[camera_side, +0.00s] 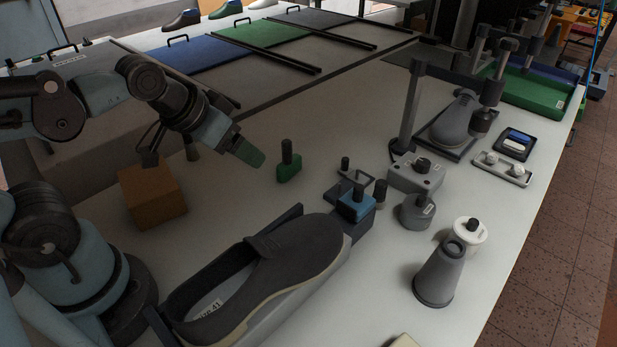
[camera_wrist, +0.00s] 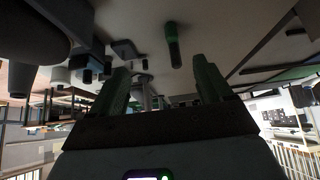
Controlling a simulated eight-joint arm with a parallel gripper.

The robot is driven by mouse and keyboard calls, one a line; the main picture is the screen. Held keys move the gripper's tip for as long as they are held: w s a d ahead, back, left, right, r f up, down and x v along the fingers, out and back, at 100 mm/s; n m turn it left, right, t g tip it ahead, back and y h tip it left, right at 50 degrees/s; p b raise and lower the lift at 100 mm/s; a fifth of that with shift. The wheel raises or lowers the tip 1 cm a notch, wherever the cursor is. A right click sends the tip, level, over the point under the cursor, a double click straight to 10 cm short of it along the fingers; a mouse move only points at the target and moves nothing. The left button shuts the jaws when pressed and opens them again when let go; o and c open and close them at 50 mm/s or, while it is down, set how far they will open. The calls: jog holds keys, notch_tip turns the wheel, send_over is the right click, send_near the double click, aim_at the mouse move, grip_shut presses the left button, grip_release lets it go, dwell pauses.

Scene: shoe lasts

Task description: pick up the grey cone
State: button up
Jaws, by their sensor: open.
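In the wrist view, which looks upside down, a grey tapered shape that seems to be the cone (camera_wrist: 20,78) is at the left edge. My gripper (camera_side: 250,152) is at the upper left in the side view, above the table and far from the cone. In the wrist view, the green fingers of my gripper (camera_wrist: 162,68) are spread apart with nothing held between them.
A white round piece with a dark knob (camera_side: 468,231) stands just behind the cone. A grey knobbed weight (camera_side: 416,211) is behind it. The dark shoe (camera_side: 290,262), blue block (camera_side: 356,203) and green knobbed piece (camera_side: 288,168) lie between gripper and cone. An orange-brown box (camera_side: 153,196) is at left.

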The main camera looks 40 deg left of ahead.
notch_tip(320, 180, up, 5)
jog(key=w+d+n+h, duration=0.4)
jog(key=d+n, duration=0.3)
jog(key=d, duration=0.1)
jog(key=n+g+h, duration=0.3)
jog(key=n+h, duration=0.6)
jog(key=n, duration=0.6)
send_near(439, 245)
notch_tip(439, 245, up, 6)
notch_tip(439, 245, down, 6)
jog(key=shift+t, duration=0.3)
jog(key=x, duration=1.2)
jog(key=shift+s+d+f, duration=0.1)
jog(key=shift+f, duration=0.1)
